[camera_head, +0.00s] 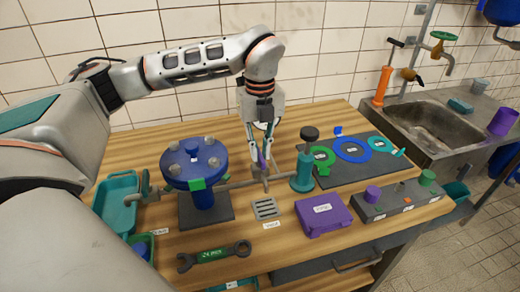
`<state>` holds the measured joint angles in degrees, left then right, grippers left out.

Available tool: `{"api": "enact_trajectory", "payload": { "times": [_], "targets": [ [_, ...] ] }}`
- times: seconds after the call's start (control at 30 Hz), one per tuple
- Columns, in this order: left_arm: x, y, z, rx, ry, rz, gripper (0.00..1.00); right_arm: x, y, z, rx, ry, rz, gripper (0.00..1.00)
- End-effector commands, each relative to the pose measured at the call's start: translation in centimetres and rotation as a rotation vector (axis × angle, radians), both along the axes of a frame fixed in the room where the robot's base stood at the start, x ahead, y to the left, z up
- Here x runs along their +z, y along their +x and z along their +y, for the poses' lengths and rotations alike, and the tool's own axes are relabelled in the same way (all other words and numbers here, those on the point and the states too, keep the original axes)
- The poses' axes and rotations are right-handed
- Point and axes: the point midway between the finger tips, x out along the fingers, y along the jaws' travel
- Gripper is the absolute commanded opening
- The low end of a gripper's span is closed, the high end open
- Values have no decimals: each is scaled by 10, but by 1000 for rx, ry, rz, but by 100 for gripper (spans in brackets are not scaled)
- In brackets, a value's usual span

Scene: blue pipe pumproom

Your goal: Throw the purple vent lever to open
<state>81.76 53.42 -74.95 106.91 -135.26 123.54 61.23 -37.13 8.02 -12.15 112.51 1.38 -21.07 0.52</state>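The purple vent lever (262,160) stands roughly upright on a grey valve body in the pipe at the middle of the bench. It is small and partly hidden by the fingers. My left gripper (261,152) points down from above with its fingertips on either side of the lever. Whether the fingers press on it is too small to tell. My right gripper is not in view.
A blue flanged vessel (195,162) stands left of the valve, and a teal cylinder with a black knob (302,172) stands close on its right. A purple box (323,214), drain grate (265,208) and wrench (214,255) lie in front. A sink (435,120) is at the right.

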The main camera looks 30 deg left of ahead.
Motion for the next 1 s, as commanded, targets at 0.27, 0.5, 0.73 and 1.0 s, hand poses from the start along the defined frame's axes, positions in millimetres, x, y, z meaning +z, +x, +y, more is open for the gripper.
{"api": "enact_trajectory", "payload": {
  "times": [0.27,0.5,0.73,1.0],
  "targets": [
    [0,0,0,-1,0,0,25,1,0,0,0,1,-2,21],
    [11,1,0,-2,0,-3,25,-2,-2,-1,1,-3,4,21],
    [54,1,0,-1,-1,-6,25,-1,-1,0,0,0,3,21],
    [103,1,0,-1,0,-4,25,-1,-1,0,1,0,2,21]
  ]
}}
